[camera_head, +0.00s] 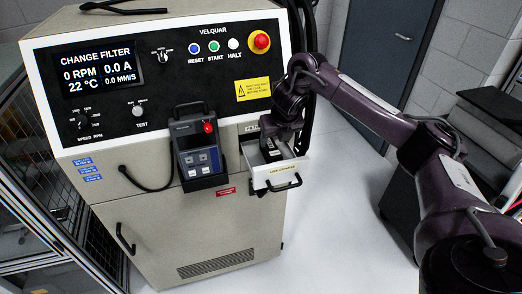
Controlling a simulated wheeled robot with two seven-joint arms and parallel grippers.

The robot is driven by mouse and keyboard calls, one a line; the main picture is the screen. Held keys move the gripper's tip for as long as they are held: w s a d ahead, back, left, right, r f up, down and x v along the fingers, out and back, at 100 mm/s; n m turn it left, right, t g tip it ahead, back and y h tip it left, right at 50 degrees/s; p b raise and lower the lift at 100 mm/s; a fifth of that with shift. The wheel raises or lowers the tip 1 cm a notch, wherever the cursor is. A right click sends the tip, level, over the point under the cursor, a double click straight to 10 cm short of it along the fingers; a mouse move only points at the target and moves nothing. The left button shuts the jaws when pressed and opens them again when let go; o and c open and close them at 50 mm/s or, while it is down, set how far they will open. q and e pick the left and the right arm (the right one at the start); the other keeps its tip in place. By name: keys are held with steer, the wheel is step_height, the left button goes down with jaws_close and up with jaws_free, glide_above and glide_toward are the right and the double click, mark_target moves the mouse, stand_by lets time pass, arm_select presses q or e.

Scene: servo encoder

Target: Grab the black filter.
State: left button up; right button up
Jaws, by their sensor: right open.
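A small white drawer (290,174) is pulled out of the front of the grey machine, with a dark handle (284,185) on its face. My right gripper (271,154) points down into the drawer, with its fingers open. Dark shapes show inside the drawer around the fingertips. They are too small to tell the black filter from my fingers, so I cannot tell whether the fingers are beside it or touch it. My left gripper is not in view.
The machine's screen (100,68) reads CHANGE FILTER. A handheld pendant (196,145) with a red button sits in a holder left of the drawer. A red emergency stop (260,42) is above. Clear floor (335,190) lies to the right.

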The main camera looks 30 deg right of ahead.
mark_target(272, 147)
steer(key=shift+w+f, duration=0.3)
steer(key=shift+f, duration=0.05)
steer(key=shift+w+f, duration=0.1)
steer(key=shift+f, duration=0.2)
steer(key=shift+f+p, duration=0.55)
steer(key=shift+f, duration=0.35)
steer(key=x, duration=0.2)
steer(key=p+x, duration=0.1)
steer(key=x, duration=0.1)
steer(key=shift+w+a+f, duration=0.2)
steer(key=shift+w, duration=0.15)
steer(key=shift+s, duration=0.1)
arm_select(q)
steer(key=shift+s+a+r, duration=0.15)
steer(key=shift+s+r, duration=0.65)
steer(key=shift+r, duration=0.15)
arm_select(e)
steer(key=c, duration=1.1)
